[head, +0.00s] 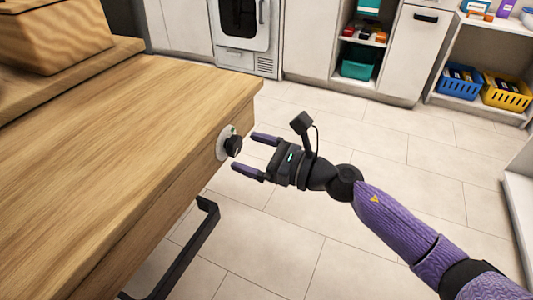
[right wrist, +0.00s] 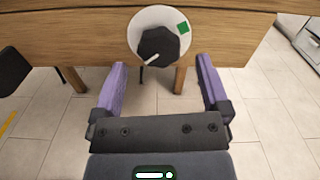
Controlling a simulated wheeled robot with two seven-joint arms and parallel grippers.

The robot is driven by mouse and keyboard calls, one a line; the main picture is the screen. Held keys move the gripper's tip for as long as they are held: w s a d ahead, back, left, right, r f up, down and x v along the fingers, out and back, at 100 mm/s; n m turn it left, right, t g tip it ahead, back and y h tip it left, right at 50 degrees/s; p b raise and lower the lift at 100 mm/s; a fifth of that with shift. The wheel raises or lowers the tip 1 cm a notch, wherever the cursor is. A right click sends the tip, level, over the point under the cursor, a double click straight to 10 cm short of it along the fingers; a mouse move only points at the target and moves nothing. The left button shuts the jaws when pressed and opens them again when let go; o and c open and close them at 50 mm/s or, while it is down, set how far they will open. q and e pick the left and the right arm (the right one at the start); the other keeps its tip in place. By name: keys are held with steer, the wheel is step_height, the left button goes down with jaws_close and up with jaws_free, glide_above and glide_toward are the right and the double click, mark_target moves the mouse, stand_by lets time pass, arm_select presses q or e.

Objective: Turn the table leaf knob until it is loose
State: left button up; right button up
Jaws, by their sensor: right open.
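The table leaf knob (head: 233,146) is a black knob on a round white plate (head: 222,143), fixed to the edge of the wooden table (head: 150,120). The fingertips (right wrist: 160,78) sit apart, to either side of and short of the knob, touching nothing. My left gripper is not in view.
A black metal bar (head: 190,245) runs below the table edge. A wooden block (head: 50,35) stands on the table at the upper left. Cabinets, an oven (head: 243,25) and shelves with blue (head: 460,83) and yellow baskets (head: 505,94) line the back. The tiled floor around my right arm is clear.

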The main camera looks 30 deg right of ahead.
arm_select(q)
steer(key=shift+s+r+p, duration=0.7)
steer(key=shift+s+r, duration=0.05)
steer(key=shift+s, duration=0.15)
arm_select(e)
steer(key=v, duration=0.8)
steer(key=shift+s+d, duration=0.15)
steer(key=shift+s, duration=0.05)
